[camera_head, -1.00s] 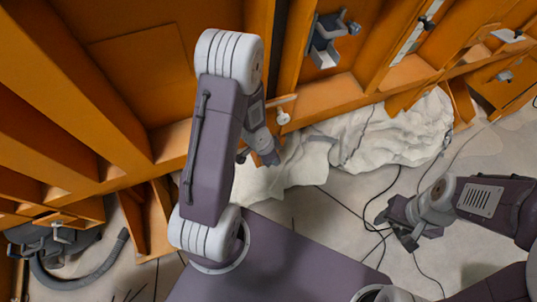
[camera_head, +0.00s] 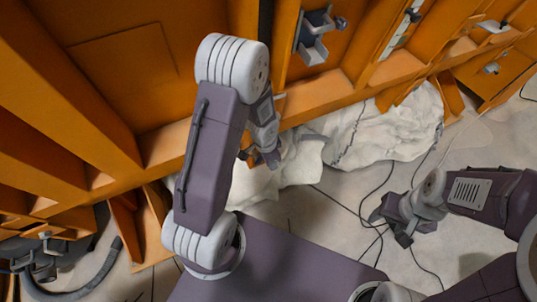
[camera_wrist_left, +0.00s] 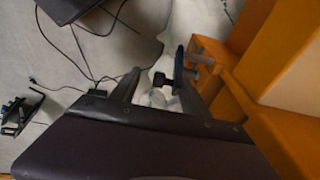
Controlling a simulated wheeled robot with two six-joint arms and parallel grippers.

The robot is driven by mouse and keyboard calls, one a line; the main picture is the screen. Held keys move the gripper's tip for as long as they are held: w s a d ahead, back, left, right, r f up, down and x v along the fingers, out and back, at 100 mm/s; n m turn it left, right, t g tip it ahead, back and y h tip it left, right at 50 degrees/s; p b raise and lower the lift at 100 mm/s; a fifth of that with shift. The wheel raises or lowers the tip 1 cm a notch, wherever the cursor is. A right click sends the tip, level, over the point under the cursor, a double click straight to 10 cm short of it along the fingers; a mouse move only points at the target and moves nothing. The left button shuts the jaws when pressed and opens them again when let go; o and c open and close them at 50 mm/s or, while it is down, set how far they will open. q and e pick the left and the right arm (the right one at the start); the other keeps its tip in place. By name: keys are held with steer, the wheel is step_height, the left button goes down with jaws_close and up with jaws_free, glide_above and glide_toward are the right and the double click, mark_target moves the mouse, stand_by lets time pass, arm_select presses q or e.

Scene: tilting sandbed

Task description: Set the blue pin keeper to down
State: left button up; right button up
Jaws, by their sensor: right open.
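A dark blue plate with a black knob (camera_wrist_left: 178,72) shows in the left wrist view, between the fingers of my left gripper (camera_wrist_left: 158,88) and close to the right one. It may be the blue pin keeper; I cannot tell its setting. My left gripper is open, and I see no firm hold on the plate. In the head view my left gripper (camera_head: 266,158) is by the lower orange beam, and my arm hides part of that area. My right gripper (camera_head: 390,222) is open and empty over the floor, away from the orange frame.
A blue-grey bracket (camera_head: 314,40) is mounted higher on the orange frame (camera_head: 140,90). Crumpled white material (camera_head: 370,135) lies below the beam. Black cables (camera_head: 365,200) run across the pale floor. A dark curved hose (camera_head: 90,280) is at the lower left.

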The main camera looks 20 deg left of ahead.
arm_select(q)
steer(key=shift+w+r, duration=0.15)
steer(key=shift+r, duration=0.15)
steer(key=p+v, duration=0.6)
steer(key=v, duration=0.3)
steer(key=shift+p, duration=0.4)
